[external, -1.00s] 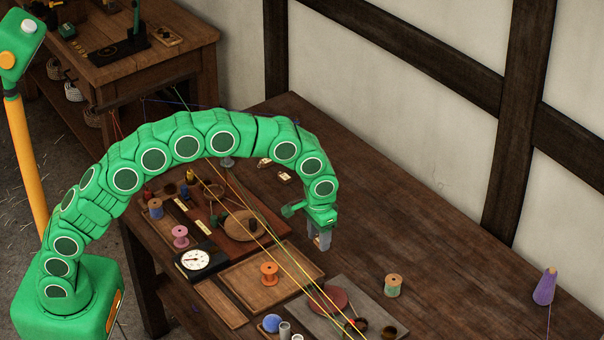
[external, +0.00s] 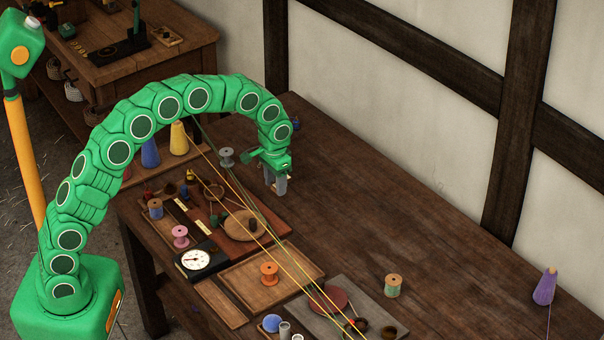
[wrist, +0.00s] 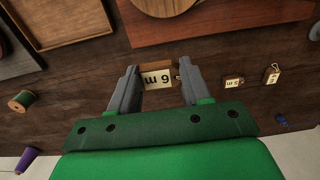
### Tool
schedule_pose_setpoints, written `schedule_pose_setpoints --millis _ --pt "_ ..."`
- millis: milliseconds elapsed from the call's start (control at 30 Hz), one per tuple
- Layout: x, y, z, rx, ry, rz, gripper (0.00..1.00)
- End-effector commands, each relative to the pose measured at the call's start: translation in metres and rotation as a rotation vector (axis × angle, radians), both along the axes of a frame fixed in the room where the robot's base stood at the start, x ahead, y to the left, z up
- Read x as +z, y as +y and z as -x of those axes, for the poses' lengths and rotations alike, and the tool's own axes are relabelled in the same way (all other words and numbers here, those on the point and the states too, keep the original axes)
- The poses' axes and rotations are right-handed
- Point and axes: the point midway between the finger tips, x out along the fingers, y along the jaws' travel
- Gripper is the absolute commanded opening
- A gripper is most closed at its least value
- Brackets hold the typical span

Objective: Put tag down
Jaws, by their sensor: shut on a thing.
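The tag has a pale face and a brown edge. It looks larger than the other tags, so it seems to be held above the dark table (wrist: 75,120). Two similar tags lie on the table to the right of it in the wrist view: one marked "5 m" (wrist: 234,82) and one turned at an angle (wrist: 271,74). My arm and gripper hide them in the external view.
A red-brown board (external: 255,239) with a round wooden disc and a wooden tray (external: 238,287) lie left of and below my gripper. Yellow threads cross over them. A grey spool (external: 226,157) stands close to the left.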

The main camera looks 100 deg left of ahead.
Motion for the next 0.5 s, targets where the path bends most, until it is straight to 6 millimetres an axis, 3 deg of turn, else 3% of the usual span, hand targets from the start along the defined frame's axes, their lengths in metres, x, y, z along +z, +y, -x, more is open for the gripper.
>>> schedule_pose_setpoints --millis 100,233,500 --pt "0.000 0.020 0.020 0.013 -0.001 0.001 0.19" --pt "0.000 0.030 0.031 0.015 0.000 0.001 0.19" --pt "-0.008 0.044 0.020 0.016 0.001 0.001 0.19"
